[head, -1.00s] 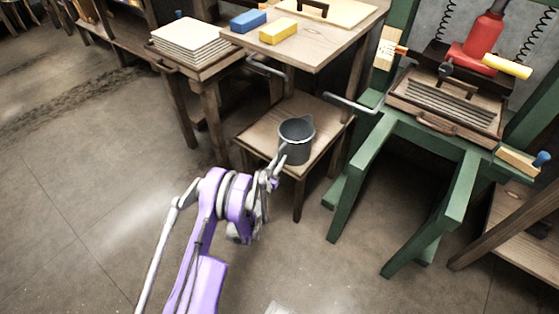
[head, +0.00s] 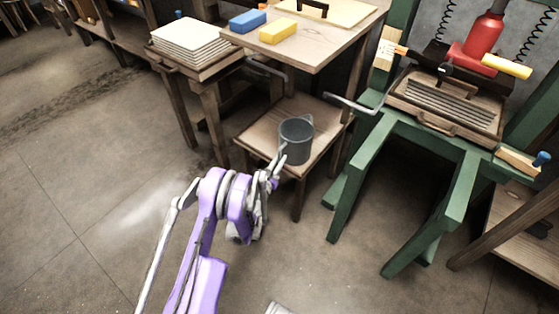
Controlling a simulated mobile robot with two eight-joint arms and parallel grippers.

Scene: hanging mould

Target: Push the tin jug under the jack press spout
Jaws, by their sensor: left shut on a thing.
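The tin jug (head: 296,140) is a dark grey, open-topped vessel standing upright on a low wooden stool (head: 258,138). My left gripper (head: 279,160) is at its near left side and is shut on it, though the fingertips are small and partly merge with the jug. The jack press (head: 452,190) is a green frame with a red jack (head: 484,42) over a ribbed wooden tray. A grey bent spout (head: 350,104) reaches left from the press, above and right of the jug. My right gripper is not in view.
A wooden table (head: 330,48) with a blue block (head: 247,21) and a yellow block (head: 278,31) overhangs the stool's back. A stack of pale boards (head: 190,42) stands on a bench at left. The floor in front is clear.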

